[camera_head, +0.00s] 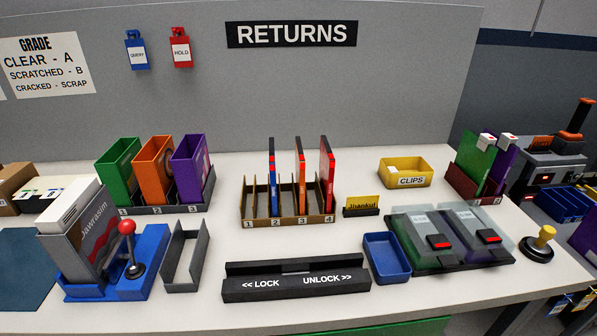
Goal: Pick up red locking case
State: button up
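A thin red case (327,178) stands upright on edge in the right-hand slot of a brown numbered rack (289,221), near the number 4. An orange case (300,178) and a blue case (272,180) stand to its left in the same rack, with a gap between each. All three have red marks along their edges. The lower part of the red case is partly hidden by the rack. I cannot tell from here whether it is locked. My gripper is not in view.
A black LOCK/UNLOCK bar (296,286) lies in front of the rack. A gold card stand (361,207) is close on the right. Green, orange and purple bins (190,172) stand left. A yellow CLIPS tray (405,173) and blue tray (386,259) are right.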

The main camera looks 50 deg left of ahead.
aim_at(326, 159)
jog(key=u, duration=0.95)
jog(key=i, duration=0.8)
jog(key=u, duration=0.9)
